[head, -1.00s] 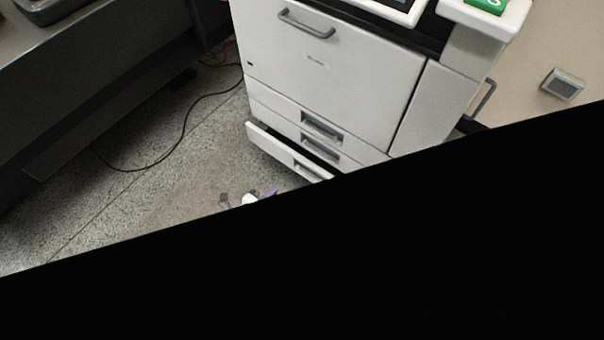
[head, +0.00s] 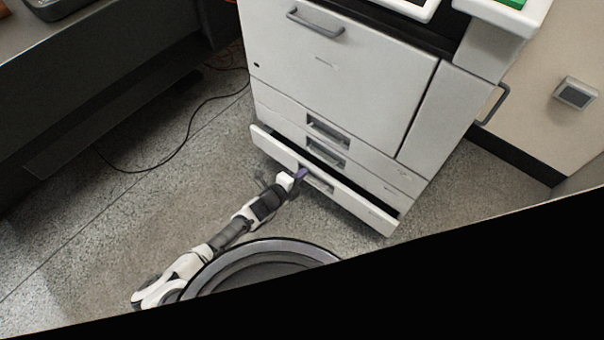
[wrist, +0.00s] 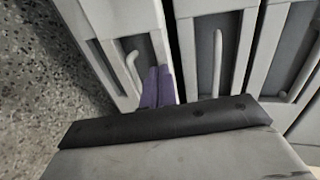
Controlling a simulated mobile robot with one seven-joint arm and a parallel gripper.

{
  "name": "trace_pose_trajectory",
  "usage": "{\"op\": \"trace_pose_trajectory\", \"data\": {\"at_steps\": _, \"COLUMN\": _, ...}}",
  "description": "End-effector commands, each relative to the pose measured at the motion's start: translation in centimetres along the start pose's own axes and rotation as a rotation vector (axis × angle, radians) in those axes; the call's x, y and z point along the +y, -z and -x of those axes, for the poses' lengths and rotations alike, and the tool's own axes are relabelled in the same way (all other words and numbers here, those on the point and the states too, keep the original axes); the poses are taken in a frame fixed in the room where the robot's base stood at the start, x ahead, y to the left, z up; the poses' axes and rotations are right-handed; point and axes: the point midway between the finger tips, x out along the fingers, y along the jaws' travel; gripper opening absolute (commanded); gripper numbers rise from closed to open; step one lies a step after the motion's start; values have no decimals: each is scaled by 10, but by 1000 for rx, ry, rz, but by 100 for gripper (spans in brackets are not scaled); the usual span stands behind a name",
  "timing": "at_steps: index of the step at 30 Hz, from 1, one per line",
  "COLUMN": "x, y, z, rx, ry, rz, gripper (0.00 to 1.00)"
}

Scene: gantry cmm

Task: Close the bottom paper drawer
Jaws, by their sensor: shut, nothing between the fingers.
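The bottom paper drawer (head: 352,200) of the white copier stands pulled out, with a dark gap behind its front panel. In the wrist view its front (wrist: 127,28) is at the left, with a recessed handle. My gripper (head: 301,174) is at the drawer front, near the handle recess. Its purple fingers (wrist: 157,88) are together and hold nothing. In the wrist view the fingertips overlap the drawer front beside the handle bar; I cannot tell whether they touch it.
Two drawers above, the middle one (head: 326,152) and the upper one (head: 327,128), look shut. A dark bench (head: 110,85) stands at the left. A black cable (head: 187,130) lies on the speckled floor (head: 110,215). A black area hides the lower right of the head view.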

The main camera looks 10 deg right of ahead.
Motion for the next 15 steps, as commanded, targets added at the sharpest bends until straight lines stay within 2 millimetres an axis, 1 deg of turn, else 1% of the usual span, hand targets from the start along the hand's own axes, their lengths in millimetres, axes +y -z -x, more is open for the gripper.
{"op": "trace_pose_trajectory", "data": {"at_steps": 4, "x": -2, "y": 0, "z": -7, "rx": 0, "ry": 0, "rz": 2, "gripper": 0}}
{"op": "trace_pose_trajectory", "data": {"at_steps": 15, "x": -2, "y": 0, "z": -9, "rx": 0, "ry": 0, "rz": 1, "gripper": 0}}
